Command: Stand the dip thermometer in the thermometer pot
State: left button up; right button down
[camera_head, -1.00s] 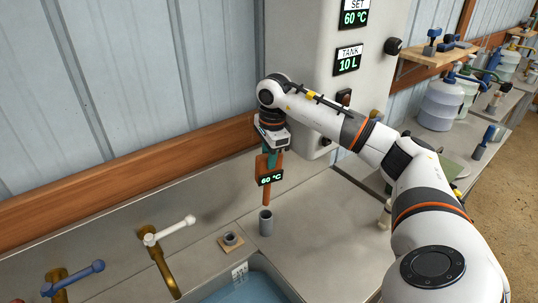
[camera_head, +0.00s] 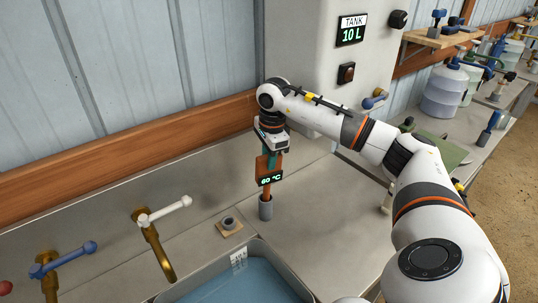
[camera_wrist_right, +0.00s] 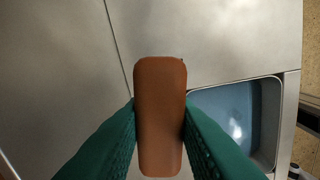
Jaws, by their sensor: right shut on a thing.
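The dip thermometer (camera_head: 270,179) is orange-brown with a small dark display reading 60 °C. It is upright in the head view. My right gripper (camera_head: 272,158) is shut on its top, and its green fingers also flank the brown handle (camera_wrist_right: 160,115) in the right wrist view. The thermometer pot (camera_head: 265,208) is a grey cylinder standing on the counter directly below. The thermometer's lower end meets the pot's mouth and seems to be inside it; how deep is hidden. My left gripper is not in view.
A basin of blue water (camera_head: 240,285) lies in front of the pot. A small ring on a wooden square (camera_head: 229,225) sits to the pot's left. White-handled (camera_head: 165,212) and blue-handled (camera_head: 62,262) brass taps stand further left. A tank cabinet (camera_head: 315,65) stands behind.

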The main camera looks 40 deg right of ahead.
jog(key=shift+f+b, duration=1.5)
jog(key=shift+f, duration=0.95)
jog(key=c, duration=0.9)
grip_release()
jog(key=shift+o, duration=0.2)
jog(key=shift+r, duration=0.1)
jog(key=shift+s+r+p, duration=0.2)
jog(key=shift+r+p, duration=1.55)
jog(key=shift+r, duration=0.75)
jog(key=shift+s+r+p, duration=0.2)
jog(key=shift+r+p, duration=1.55)
jog(key=shift+r, duration=0.7)
jog(key=shift+s+f, duration=0.1)
